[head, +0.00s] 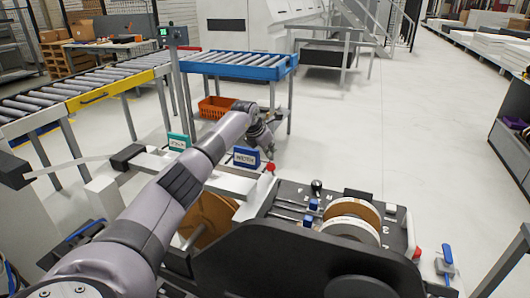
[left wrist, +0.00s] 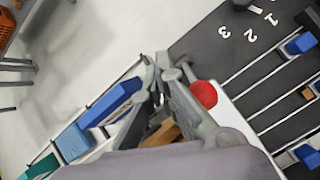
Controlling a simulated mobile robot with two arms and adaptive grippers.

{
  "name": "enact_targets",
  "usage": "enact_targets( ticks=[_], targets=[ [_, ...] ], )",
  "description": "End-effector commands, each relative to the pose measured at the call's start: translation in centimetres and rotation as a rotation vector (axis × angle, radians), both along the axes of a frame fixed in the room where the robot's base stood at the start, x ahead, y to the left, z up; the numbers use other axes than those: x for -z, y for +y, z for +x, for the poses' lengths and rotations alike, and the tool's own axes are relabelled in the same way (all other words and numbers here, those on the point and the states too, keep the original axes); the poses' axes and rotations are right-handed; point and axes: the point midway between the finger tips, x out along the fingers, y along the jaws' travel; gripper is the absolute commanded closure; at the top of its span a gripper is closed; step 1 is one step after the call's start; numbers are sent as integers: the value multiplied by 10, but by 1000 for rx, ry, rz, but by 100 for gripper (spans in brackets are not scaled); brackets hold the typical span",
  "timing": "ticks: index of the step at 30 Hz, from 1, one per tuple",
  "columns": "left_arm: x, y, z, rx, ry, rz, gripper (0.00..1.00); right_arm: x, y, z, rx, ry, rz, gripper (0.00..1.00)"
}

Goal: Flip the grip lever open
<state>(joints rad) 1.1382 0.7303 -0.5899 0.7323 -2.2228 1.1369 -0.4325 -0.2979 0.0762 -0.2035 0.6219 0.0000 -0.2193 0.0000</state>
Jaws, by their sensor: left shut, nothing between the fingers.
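A red ball knob (head: 271,167), which looks like the end of the grip lever, stands at the left rear corner of the dark machine panel (head: 290,190). My left gripper (head: 269,153) is just above and behind the knob in the head view, pointing down, shut and empty. In the left wrist view the closed fingertips (left wrist: 162,62) lie left of the red knob (left wrist: 203,94), with one finger close beside it. I cannot tell whether they touch. The lever's shaft is mostly hidden by the gripper. My right gripper is out of view.
Blue sliders (head: 314,204) and tape rolls (head: 352,222) sit on the panel. A blue sign (head: 246,157) and a green sign (head: 179,142) stand along the rail near my left arm. A blue-framed roller conveyor (head: 236,66) and an orange crate (head: 216,107) are behind. Open floor lies right.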

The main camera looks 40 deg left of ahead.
Motion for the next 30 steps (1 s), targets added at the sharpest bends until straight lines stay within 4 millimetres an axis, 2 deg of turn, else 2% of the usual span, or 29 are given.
enact_targets(
  ticks=[3, 6, 18, 30],
  targets=[
    [0, 1, -1, -2, 2, 1, 100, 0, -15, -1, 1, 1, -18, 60],
    [0, 1, -1, -2, 2, 1, 100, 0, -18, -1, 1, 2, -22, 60],
    [0, 1, -1, -1, 1, 1, 100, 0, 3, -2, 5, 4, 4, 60],
    [0, 1, -1, -1, 1, 1, 100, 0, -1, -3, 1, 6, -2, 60]
  ],
)
